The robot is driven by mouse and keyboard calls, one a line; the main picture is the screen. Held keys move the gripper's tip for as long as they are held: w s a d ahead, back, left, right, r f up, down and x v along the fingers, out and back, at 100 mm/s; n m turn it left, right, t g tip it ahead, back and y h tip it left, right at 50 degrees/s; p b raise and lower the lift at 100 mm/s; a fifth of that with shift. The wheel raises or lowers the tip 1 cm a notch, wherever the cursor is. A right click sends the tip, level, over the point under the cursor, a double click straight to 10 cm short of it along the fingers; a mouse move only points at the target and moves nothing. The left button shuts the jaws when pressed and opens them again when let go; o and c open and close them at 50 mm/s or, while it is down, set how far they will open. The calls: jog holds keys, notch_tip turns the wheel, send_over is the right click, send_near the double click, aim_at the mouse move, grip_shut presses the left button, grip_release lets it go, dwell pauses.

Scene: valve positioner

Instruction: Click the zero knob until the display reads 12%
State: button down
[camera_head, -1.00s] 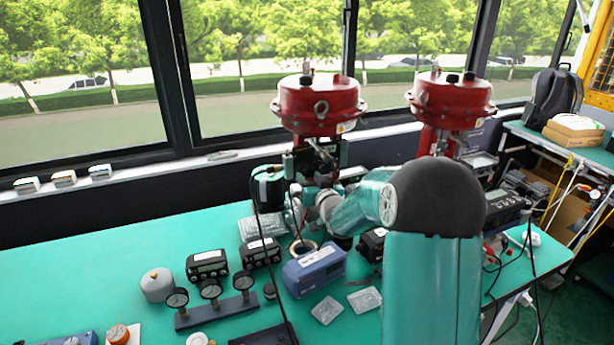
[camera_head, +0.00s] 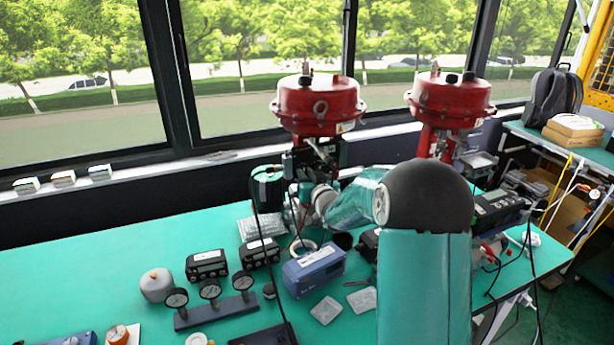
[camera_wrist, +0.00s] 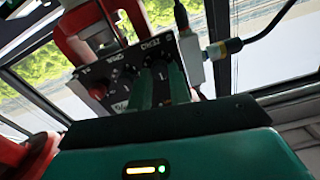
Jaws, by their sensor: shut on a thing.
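In the wrist view, the black positioner panel (camera_wrist: 118,75) with upside-down white lettering is ahead of my gripper and tilted in the picture. My gripper's two teal fingers (camera_wrist: 160,88) reach up to the panel, close together, below a label that looks like ZERO (camera_wrist: 150,44). They are shut on the knob there, which they mostly hide. I cannot make out a readable percentage on any display. In the head view, my arm reaches toward the left red valve actuator (camera_head: 318,103), and my own links hide the fingertips.
A cable with a connector (camera_wrist: 225,48) enters the panel's right side. A second red actuator (camera_head: 450,100) stands to the right. A blue box (camera_head: 314,270), gauges on a stand (camera_head: 210,290) and small black meters (camera_head: 206,264) lie on the teal bench (camera_head: 90,270).

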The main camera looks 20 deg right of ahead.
jog(key=shift+n, duration=2.8)
jog(key=c, duration=1.3)
grip_release()
jog(key=shift+s, duration=0.1)
jog(key=s, duration=1.3)
jog(key=shift+s, duration=0.35)
